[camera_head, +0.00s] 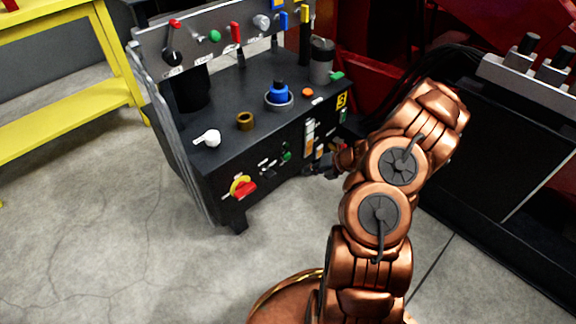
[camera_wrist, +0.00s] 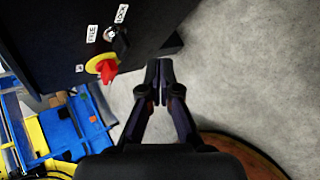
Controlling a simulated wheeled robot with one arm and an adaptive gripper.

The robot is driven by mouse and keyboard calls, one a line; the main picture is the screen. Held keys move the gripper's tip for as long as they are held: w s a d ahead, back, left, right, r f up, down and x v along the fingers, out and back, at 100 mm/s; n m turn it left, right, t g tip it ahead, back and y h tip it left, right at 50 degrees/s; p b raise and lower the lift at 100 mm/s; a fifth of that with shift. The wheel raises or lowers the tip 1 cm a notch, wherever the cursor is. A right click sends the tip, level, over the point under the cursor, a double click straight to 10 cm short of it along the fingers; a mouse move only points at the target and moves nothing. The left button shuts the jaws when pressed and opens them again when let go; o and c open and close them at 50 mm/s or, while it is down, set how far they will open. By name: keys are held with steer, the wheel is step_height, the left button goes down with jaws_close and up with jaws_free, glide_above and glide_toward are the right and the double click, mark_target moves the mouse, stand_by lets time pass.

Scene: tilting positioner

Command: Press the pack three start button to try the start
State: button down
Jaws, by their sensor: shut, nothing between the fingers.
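A dark console (camera_head: 240,90) stands ahead with its front face toward me. A yellow tag marked 3 (camera_head: 341,101) is on its front right, with a small green part (camera_head: 343,116) just below. Another green part (camera_head: 286,156) sits further left on the front. I cannot read which is the pack three start button. My gripper (camera_wrist: 159,82) is shut and empty in the wrist view, over bare floor beside the console.
A red and yellow rotary switch (camera_head: 242,186) is on the console front; it also shows in the wrist view (camera_wrist: 104,67), below a lock switch (camera_wrist: 111,34). Several knobs and a blue button (camera_head: 278,90) stand on top. A yellow rack (camera_head: 60,110) is left. The floor in front is clear.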

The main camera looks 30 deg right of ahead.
mark_target(287, 157)
steer(key=d+f, duration=0.1)
steer(key=s+f+m, duration=0.1)
steer(key=shift+d+f, duration=0.4)
steer(key=shift+w, duration=0.1)
steer(key=w+a+b, duration=0.2)
steer(key=w, duration=0.6)
steer(key=shift+w, duration=0.25)
stand_by(0.4)
steer(key=shift+w+r+p, duration=0.1)
steer(key=shift+w+p, duration=0.1)
steer(key=shift+p, duration=0.25)
stand_by(0.7)
